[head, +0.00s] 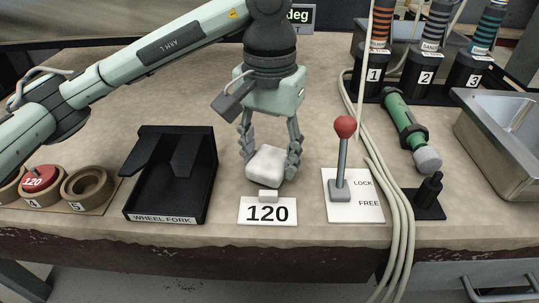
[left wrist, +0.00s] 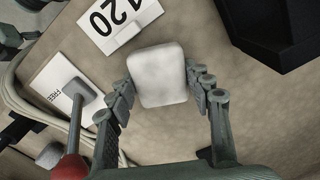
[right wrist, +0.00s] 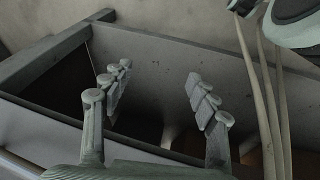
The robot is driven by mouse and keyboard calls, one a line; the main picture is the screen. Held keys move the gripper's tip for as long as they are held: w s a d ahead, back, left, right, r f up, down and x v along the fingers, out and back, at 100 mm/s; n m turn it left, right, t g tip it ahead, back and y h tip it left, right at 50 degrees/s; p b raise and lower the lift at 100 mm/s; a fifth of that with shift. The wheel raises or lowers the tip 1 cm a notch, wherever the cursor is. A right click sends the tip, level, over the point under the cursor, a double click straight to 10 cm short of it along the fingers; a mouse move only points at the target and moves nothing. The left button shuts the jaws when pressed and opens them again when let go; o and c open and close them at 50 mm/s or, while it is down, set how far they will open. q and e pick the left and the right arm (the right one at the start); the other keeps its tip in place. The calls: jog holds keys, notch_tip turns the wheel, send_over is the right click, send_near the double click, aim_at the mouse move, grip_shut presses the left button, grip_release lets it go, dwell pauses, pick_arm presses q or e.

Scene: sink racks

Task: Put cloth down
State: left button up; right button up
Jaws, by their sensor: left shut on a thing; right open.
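The cloth, a white folded block (head: 266,163), is between the fingers of my left gripper (head: 268,165) in the head view. The left gripper points down and is shut on it, just behind the 120 sign (head: 267,211). The cloth (left wrist: 158,75) also shows in the left wrist view, with a finger on each side. It is low over the worktop; I cannot tell if it touches it. My right gripper (right wrist: 158,97) is open and empty in the right wrist view, by a grey panel. It does not show in the head view.
The black wheel fork tray (head: 172,183) stands left of the cloth. A red-knobbed lever (head: 342,155) stands right of it, with cables (head: 384,185) beyond. A green tool (head: 405,122) and a metal sink (head: 500,135) are farther right. Rings (head: 88,187) lie at the left.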

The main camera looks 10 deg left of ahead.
aim_at(270, 158)
pick_arm(q)
jog(key=shift+f, duration=0.15)
jog(key=shift+f+b, duration=0.15)
jog(key=shift+b, duration=0.15)
jog(key=o, duration=1.1)
pick_arm(e)
jog(key=shift+w+a+r, duration=0.1)
jog(key=shift+a+r, duration=0.1)
jog(key=shift+r, duration=0.05)
pick_arm(q)
jog(key=shift+r+p, duration=0.35)
jog(key=shift+r, duration=0.2)
notch_tip(270, 158, up, 11)
jog(key=shift+r+p, duration=0.15)
jog(key=shift+p, duration=0.3)
pick_arm(e)
jog(key=x, duration=0.3)
jog(key=shift+s+a+f, duration=0.1)
jog(key=shift+s+f, duration=0.1)
jog(key=shift+s, duration=0.05)
